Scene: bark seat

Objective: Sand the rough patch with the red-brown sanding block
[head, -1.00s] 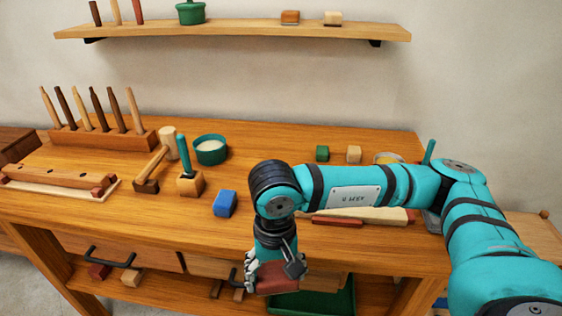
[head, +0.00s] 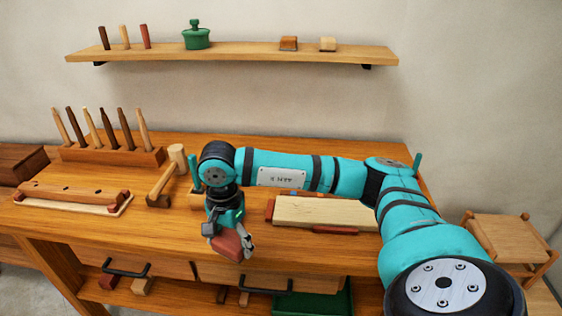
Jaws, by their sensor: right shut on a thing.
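My right gripper (head: 231,233) is shut on the red-brown sanding block (head: 230,246), which it holds tilted at the front part of the workbench. I cannot tell whether the block touches the bench top. A pale wooden board (head: 322,212) lies on the bench to the right of the block, with its far side partly hidden by my right forearm. The rough patch cannot be made out clearly on the board from here. The block is apart from the board. My left gripper is not in view.
A red-brown bar (head: 335,230) lies along the board's front edge. A mallet (head: 165,180) and a rack of tools (head: 110,155) stand left. A long wooden piece (head: 75,194) lies at front left. Drawer handles (head: 262,288) stick out below. The bench's front middle-left is clear.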

